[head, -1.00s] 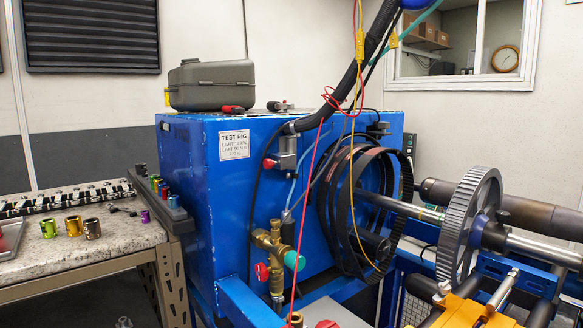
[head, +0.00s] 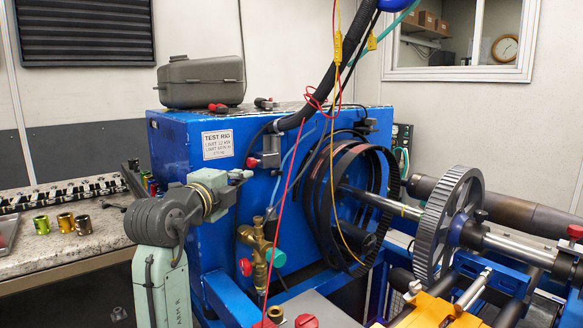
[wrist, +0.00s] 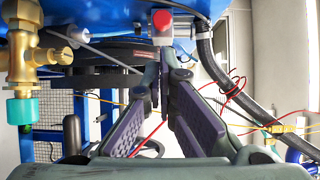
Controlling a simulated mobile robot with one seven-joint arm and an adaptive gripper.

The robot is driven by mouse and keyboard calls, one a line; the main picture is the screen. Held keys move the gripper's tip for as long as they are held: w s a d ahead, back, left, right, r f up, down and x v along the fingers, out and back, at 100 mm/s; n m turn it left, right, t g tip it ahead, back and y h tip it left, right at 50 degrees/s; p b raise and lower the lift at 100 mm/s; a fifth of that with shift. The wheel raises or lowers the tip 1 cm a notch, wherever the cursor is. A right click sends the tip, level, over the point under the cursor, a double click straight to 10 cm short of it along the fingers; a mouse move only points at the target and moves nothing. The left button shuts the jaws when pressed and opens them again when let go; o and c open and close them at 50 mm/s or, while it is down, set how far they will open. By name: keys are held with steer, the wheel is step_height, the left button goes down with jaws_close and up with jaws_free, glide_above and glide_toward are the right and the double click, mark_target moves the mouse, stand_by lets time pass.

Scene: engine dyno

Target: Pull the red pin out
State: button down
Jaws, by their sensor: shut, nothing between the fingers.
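The red pin, seen as a square red end (wrist: 161,20) on a grey fitting, is at the top middle of the wrist view, just beyond my fingertips. In the head view its red end (head: 252,162) shows at the left of the grey fitting (head: 271,150) on the blue rig's front. My gripper (wrist: 163,62) is shut and empty, its dark fingers meeting at the tips. In the head view, my gripper (head: 243,175) is close to the pin. Whether the fingertips touch it I cannot tell.
A brass valve (wrist: 30,57) with a green knob (wrist: 22,110) is at the left in the wrist view. Black hose (wrist: 215,60) and red and yellow cables run at the right. A bench (head: 75,248) with coloured sockets stands left of the rig; black belt loops (head: 322,205) hang at its front.

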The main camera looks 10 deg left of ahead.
mark_target(254, 162)
steer(key=shift+w+d+f+h, duration=0.1)
steer(key=shift+d+f+h, duration=0.05)
steer(key=shift+d+h, duration=0.15)
steer(key=shift+w, duration=0.1)
steer(key=w+p, duration=0.1)
steer(key=w, duration=0.2)
steer(key=w+p, duration=0.1)
steer(key=w, duration=0.2)
steer(key=w+d+p, duration=0.1)
steer(key=w+p, duration=0.1)
steer(key=w, duration=0.1)
steer(key=shift+w+f, duration=0.15)
steer(key=shift+w, duration=0.25)
